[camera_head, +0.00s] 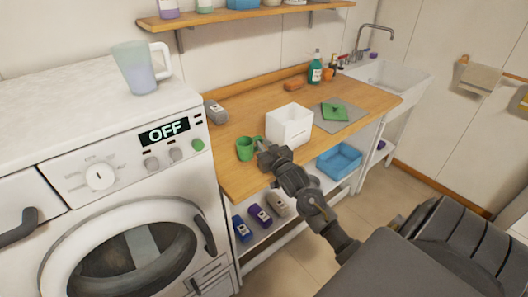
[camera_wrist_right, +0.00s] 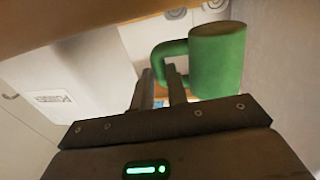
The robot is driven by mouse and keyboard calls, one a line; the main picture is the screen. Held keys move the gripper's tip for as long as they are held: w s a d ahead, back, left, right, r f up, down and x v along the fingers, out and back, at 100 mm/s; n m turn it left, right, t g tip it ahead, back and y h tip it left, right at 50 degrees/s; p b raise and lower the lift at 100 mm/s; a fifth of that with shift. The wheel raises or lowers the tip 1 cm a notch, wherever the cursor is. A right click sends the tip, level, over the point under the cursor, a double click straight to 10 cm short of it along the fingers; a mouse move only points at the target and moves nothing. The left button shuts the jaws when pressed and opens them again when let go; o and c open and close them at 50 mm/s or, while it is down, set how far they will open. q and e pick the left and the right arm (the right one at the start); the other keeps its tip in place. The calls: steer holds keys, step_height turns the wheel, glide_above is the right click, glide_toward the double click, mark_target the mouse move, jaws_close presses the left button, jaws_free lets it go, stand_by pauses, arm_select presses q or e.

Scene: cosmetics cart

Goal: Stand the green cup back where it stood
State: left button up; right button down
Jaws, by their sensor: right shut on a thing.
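The green cup (camera_head: 244,149) is upright at the front left of the wooden counter (camera_head: 228,178). I cannot tell whether its base touches the wood. My right gripper (camera_head: 264,156) is at the cup's right side. In the right wrist view the green cup (camera_wrist_right: 218,62) stands to the right of the fingers, and my right gripper (camera_wrist_right: 160,88) is shut on its handle. The fingers hide part of the handle. My left gripper is not in view.
A white box (camera_head: 289,127) stands just right of the cup. A grey bottle (camera_head: 215,111) lies behind the cup. The washing machine (camera_head: 60,120) bears a translucent jug (camera_head: 136,72). A green cloth (camera_head: 334,112) lies on a grey mat at the right. Bare wood shows in front of the cup.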

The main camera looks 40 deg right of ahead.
step_height(320, 180, down, 2)
steer(key=shift+f, duration=0.35)
steer(key=shift+f, duration=0.15)
steer(key=c, duration=1.4)
jaws_free()
steer(key=v, duration=0.6)
steer(key=b+v, duration=0.1)
steer(key=v, duration=0.5)
steer(key=shift+r, duration=0.25)
